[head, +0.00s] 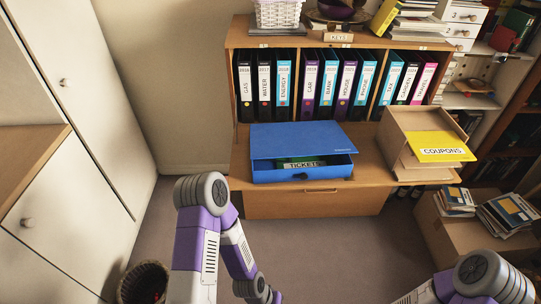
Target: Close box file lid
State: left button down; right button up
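The blue box file (315,173) lies on the wooden desk top of the bureau. Its blue lid (300,140) is partly open: the front edge is raised above the box, leaving a gap. A white TICKETS label and something green show in the gap. My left arm stands in front, left of the box file, and bends down to the bottom edge; its gripper is not in view. Only part of my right arm shows at the bottom right corner, and its gripper is out of view too. Neither arm touches the box file.
A row of labelled binders (330,85) stands on the shelf behind. A wooden holder with a yellow COUPONS folder (437,146) is right of the box file. A wicker basket (143,284) stands on the floor at left. Bare carpet (330,240) lies before the desk.

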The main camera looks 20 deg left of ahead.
aim_at(299, 137)
jog(key=z, duration=0.05)
jog(key=k, duration=0.3)
jog(key=u, duration=0.9)
jog(key=i, duration=0.65)
jog(key=z, duration=0.3)
